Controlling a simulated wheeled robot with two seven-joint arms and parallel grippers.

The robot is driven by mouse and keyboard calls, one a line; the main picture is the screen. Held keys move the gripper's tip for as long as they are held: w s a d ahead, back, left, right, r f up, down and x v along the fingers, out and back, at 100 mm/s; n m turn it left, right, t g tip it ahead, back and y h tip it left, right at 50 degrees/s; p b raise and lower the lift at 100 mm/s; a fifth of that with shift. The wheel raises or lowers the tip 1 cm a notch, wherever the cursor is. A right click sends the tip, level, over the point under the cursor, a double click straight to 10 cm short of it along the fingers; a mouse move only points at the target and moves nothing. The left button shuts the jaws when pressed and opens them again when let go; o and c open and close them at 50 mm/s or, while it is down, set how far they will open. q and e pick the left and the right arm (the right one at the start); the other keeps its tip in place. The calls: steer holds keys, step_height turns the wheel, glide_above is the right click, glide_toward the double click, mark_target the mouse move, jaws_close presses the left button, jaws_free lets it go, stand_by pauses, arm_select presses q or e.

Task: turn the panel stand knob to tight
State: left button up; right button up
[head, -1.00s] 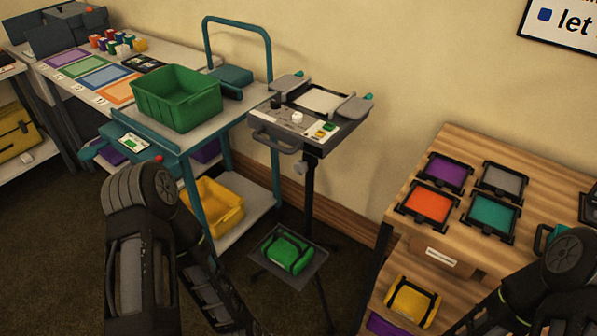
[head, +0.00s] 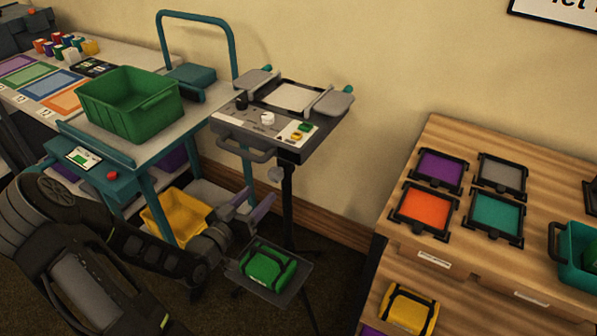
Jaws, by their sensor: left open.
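The panel stand (head: 258,137) is a dark grey tray-topped unit on a black pole, right of the teal cart. A small grey knob (head: 275,174) sits on its pole, just under the head. A white knob (head: 267,119) and a black knob (head: 241,103) are on its top face. I cannot read any tight marking. My left gripper (head: 251,203) is open and empty, below and left of the pole knob, apart from it. It is in front of the lower stand and the cart's right side. My right gripper is out of view.
The teal cart (head: 135,158) with a green bin (head: 130,105) stands close on the left. A green bag (head: 267,265) lies on a low grey shelf (head: 292,290) below the gripper. A wooden cabinet (head: 455,150) is at right, with open floor between.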

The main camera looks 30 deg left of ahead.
mark_target(273, 177)
arm_select(q)
steer(key=shift+d+r+t, duration=0.15)
steer(key=shift+r+t, duration=0.15)
steer(key=shift+r, duration=0.35)
steer(key=shift+w, duration=3.9)
jaws_close()
